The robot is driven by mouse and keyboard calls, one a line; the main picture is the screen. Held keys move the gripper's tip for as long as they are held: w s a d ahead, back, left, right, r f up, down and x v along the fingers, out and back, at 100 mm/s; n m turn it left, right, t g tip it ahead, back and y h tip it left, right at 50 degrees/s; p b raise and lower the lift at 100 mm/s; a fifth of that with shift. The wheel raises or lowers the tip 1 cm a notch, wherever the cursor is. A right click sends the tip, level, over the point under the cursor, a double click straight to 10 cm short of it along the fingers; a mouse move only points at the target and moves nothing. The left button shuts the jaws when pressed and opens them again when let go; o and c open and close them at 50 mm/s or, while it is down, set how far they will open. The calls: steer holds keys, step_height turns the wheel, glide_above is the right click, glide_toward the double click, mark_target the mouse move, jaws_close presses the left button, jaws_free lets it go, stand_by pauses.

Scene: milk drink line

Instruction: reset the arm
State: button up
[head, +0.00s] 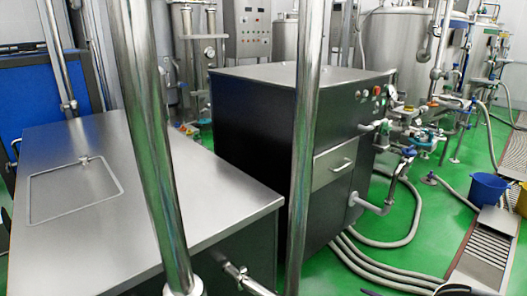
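My gripper does not show in the head view, and no clear part of my arm is seen. Its pose and whether it holds anything are hidden from me. In front of me stands a steel-topped cabinet (130,180) with a square hatch outlined in its top. Behind it to the right is a large black machine (250,125) with a steel drawer (334,161) and small dials on its right side.
Two upright steel pipes, one left (150,150) and one right (302,130), cross the near view. Hoses (375,268) lie on the green floor (425,235). A blue bucket (487,188) stands by a floor drain grate (485,252). Steel tanks (398,50) stand at the back.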

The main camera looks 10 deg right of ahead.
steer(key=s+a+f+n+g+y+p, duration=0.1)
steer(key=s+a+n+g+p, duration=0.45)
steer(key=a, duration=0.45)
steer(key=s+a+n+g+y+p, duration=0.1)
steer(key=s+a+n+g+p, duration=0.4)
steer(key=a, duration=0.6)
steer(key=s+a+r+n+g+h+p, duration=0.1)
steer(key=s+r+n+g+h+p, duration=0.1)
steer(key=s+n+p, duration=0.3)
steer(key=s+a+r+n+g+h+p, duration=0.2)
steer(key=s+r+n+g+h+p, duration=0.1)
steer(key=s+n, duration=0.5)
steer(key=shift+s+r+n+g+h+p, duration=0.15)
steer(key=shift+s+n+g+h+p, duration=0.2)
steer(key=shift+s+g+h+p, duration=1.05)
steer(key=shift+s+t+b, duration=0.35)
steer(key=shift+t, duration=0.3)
